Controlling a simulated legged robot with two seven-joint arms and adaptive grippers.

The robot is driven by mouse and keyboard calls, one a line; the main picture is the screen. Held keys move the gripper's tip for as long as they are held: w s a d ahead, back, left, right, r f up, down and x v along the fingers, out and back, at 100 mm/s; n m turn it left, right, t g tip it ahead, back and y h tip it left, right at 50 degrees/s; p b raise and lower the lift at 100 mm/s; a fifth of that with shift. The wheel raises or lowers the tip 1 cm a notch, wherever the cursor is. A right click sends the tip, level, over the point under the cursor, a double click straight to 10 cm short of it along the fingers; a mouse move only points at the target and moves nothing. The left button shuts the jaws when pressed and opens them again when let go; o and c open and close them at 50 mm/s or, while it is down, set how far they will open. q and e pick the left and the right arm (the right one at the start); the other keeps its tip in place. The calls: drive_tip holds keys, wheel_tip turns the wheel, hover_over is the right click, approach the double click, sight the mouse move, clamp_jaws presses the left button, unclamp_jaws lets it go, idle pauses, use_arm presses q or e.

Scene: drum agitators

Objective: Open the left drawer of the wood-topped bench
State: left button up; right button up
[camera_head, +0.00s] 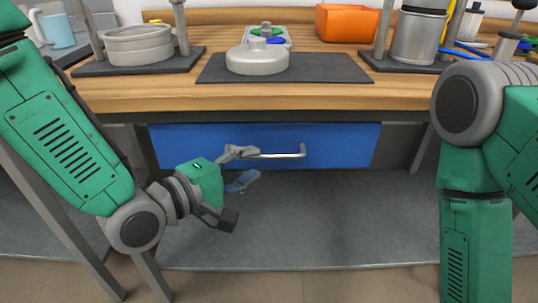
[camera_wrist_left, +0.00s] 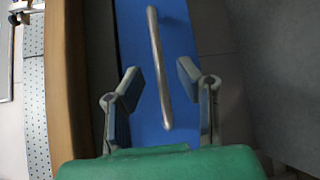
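The wood-topped bench (camera_head: 430,90) stands ahead of me. Its blue drawer front (camera_head: 345,140) sits under the tabletop and looks closed; no other drawer shows. A silver bar handle (camera_head: 285,154) crosses the drawer front. My left gripper (camera_head: 242,167) is open near the handle's left end. In the left wrist view the handle (camera_wrist_left: 158,60) runs between the two spread fingers of my left gripper (camera_wrist_left: 160,82), with gaps on both sides and no visible grip. The drawer front (camera_wrist_left: 178,35) lies behind it. My right arm shows at the right; its gripper is out of view.
On the bench are a dark mat (camera_head: 325,68) with a grey round lid (camera_head: 257,60), an orange bin (camera_head: 346,22), a metal canister (camera_head: 417,38) and stacked grey rings (camera_head: 138,45). A grey lower shelf (camera_head: 330,220) lies under the drawer, with free room above it.

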use_arm(q)
drive_tip(key=f+v, duration=0.1)
drive_tip(key=v, duration=0.5)
drive_tip(key=shift+s+r, duration=0.35)
drive_tip(key=shift+r, duration=0.2)
drive_tip(key=shift+a, duration=0.2)
drive_tip(key=s+a+f+m+g+y, duration=0.2)
drive_tip(key=s+a+f, duration=0.1)
drive_tip(key=f, duration=0.5)
drive_tip(key=s+a+f+m+g+y, duration=0.1)
drive_tip(key=s+a+f+g+y, duration=0.2)
drive_tip(key=f, duration=0.4)
drive_tip(key=s+a+f+m+y, duration=0.2)
drive_tip(key=a+f, duration=0.2)
drive_tip(key=f, duration=0.4)
drive_tip(key=s+a+f+m+g+y, duration=0.2)
drive_tip(key=s+a+f+m+g, duration=0.1)
drive_tip(key=s+a+f, duration=0.3)
drive_tip(key=s+a+f+m+g+y, duration=0.3)
drive_tip(key=s+a+f, duration=0.15)
drive_tip(key=s, duration=0.45)
wheel_tip(320, 180, up, 14)
drive_tip(key=w+p, duration=0.1)
drive_tip(key=p, duration=1.2)
drive_tip(key=shift+p, duration=0.35)
